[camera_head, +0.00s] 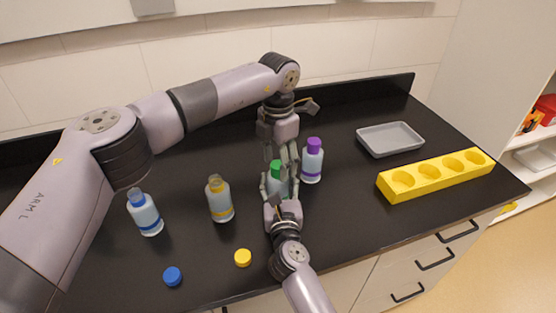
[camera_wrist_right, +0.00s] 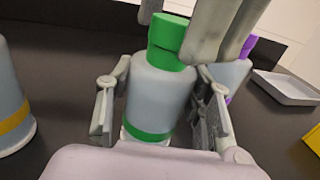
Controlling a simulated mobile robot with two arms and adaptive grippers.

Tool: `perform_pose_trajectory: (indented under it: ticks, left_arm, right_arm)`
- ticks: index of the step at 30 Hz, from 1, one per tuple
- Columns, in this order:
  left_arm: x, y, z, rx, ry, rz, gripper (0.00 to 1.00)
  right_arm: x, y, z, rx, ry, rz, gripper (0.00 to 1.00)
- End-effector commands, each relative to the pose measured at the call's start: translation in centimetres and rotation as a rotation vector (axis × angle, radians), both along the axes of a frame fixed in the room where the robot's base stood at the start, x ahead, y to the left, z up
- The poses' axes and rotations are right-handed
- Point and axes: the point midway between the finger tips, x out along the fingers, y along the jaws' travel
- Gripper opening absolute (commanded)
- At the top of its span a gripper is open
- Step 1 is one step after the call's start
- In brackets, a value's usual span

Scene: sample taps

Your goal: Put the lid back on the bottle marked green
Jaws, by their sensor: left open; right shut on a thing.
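The green-marked bottle (camera_head: 278,187) stands upright on the black counter. In the right wrist view its body (camera_wrist_right: 158,98) has a green band near the base. My right gripper (camera_head: 279,192) is shut on the body from the front, one finger on each side. The green lid (camera_head: 276,168) is on top of the bottle; it shows larger in the right wrist view (camera_wrist_right: 168,38). I cannot tell whether it is fully seated. My left gripper (camera_head: 286,160) comes down from above and is open, with its fingers close by the lid. The fingers partly hide the lid's right side.
A purple-capped bottle (camera_head: 312,165) stands close on the right. Open yellow-banded (camera_head: 220,202) and blue-banded (camera_head: 146,215) bottles stand left. A yellow lid (camera_head: 243,257) and blue lid (camera_head: 173,276) lie near the front edge. A grey tray (camera_head: 390,151) and yellow rack (camera_head: 390,192) are right.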

Motion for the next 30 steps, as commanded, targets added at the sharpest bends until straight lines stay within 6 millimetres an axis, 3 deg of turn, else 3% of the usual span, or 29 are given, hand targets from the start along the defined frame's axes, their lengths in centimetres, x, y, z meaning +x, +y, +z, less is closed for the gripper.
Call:
perform_pose_trajectory:
  ticks: [5,19,24,30]
  left_arm:
    - [0.1,0.0,1.4,0.000,-0.002,0.001,0.53]
    - [0.1,-0.1,10.4,0.000,-0.003,0.001,0.53]
    - [0.0,0.0,11.8,0.000,0.000,0.001,0.53]
    - [0.0,0.0,12.0,-0.001,0.001,0.000,0.53]
  right_arm:
    - [0.0,0.0,0.0,0.000,0.001,0.000,0.00]
    - [0.0,0.0,-0.1,0.000,0.001,0.000,0.00]
    - [0.0,0.0,-0.1,0.000,0.001,0.000,0.00]
    - [0.0,0.0,-0.1,0.000,0.001,0.000,0.00]
